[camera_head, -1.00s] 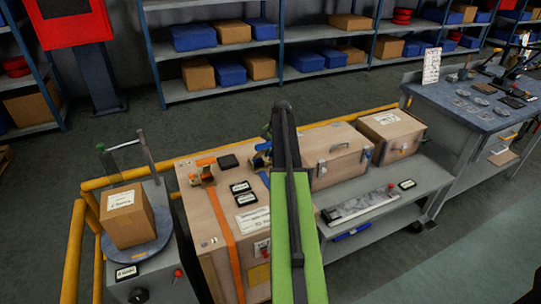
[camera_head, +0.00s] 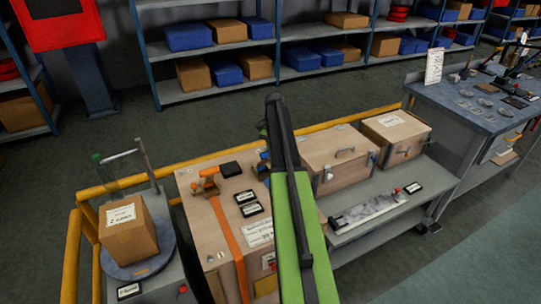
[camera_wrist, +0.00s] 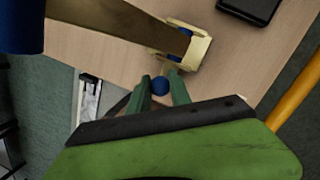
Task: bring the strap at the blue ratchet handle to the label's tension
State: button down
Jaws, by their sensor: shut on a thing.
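The blue ratchet (camera_head: 263,163) is on top of the wooden crate (camera_head: 187,183), partly hidden behind my arm in the head view. In the wrist view its pale metal frame (camera_wrist: 199,52) stands on the wood, with a brown bar running to the upper left. A blue end piece (camera_wrist: 20,27) shows at the left edge. My gripper (camera_wrist: 160,87) has its green fingers closed around a small round blue piece, just below the frame. The blue ratchet's strap cannot be made out clearly. A white label (camera_head: 259,232) lies on the crate; its text is unreadable.
An orange ratchet (camera_head: 207,184) with an orange strap (camera_head: 230,243) is left of my arm. Black-edged tags (camera_head: 245,197) and a black block (camera_head: 231,169) lie nearby. A yellow rail (camera_head: 310,129) runs behind the crate. Two wooden boxes stand at right.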

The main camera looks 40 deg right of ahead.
jog(key=shift+s, duration=0.1)
jog(key=c, duration=1.2)
grip_release()
jog(key=p+v, duration=1.7)
jog(key=shift+r, duration=0.2)
